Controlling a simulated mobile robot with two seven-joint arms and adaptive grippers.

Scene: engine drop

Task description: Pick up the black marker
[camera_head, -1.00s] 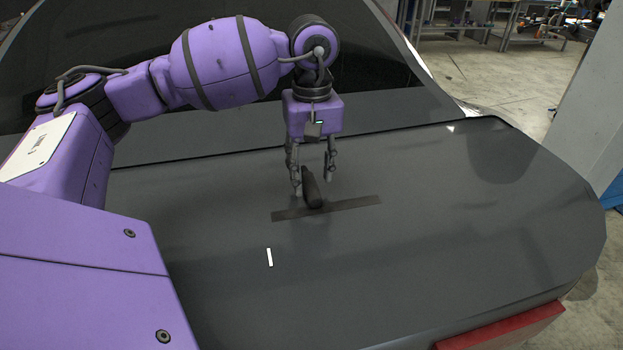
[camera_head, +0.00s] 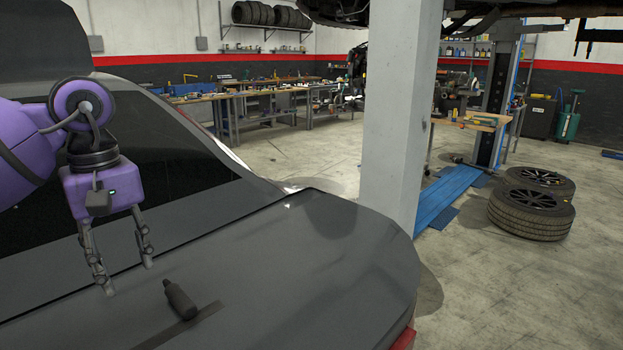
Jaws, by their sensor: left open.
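The black marker (camera_head: 180,299) is a dark, thick cylinder with a narrower end. It lies on the dark grey car lid at the bottom left, beside a flat dark strip (camera_head: 188,326). My left gripper (camera_head: 128,280) is open and empty. Its fingers point down, to the left of the marker and apart from it in the picture. How high the fingertips are above the lid is hard to tell. My right gripper is not in view.
The car's lid (camera_head: 330,240) is clear to the right of the marker, and its sloping rear window (camera_head: 190,170) rises behind. A grey pillar (camera_head: 395,120) stands beyond the car. Tyres (camera_head: 530,212) and workbenches (camera_head: 262,97) are farther off.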

